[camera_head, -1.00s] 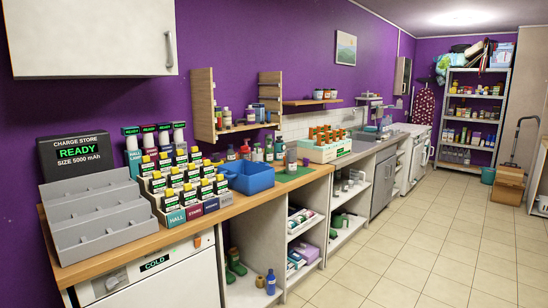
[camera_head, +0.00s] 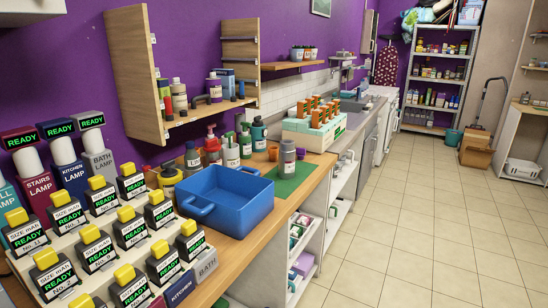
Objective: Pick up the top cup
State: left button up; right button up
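I cannot pick out a top cup with certainty. A grey cylinder (camera_head: 288,158) with a darker upper part stands upright on the green mat (camera_head: 290,182) on the wooden counter; it may be a stack, but I cannot tell. A small orange cup-like thing (camera_head: 273,153) stands just behind it to the left. Several small pots (camera_head: 302,53) sit on the wall shelf further back. Neither of my grippers is in view.
A blue open bin (camera_head: 228,202) stands left of the mat. Racks of yellow-topped cartridges (camera_head: 130,231) fill the near left. Bottles (camera_head: 231,152) line the wall behind. A crate with orange-handled things (camera_head: 308,130) stands beyond the mat. The tiled floor (camera_head: 400,220) is clear.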

aim_at(273, 152)
jog(key=i+u, duration=0.1)
jog(key=u, duration=0.35)
jog(key=i+l+u, duration=0.2)
jog(key=u, duration=0.15)
jog(key=i+l+u, duration=0.1)
jog(key=l+u, duration=0.2)
jog(key=i+l+u, duration=0.1)
jog(key=l+u, duration=0.25)
jog(key=l, duration=0.1)
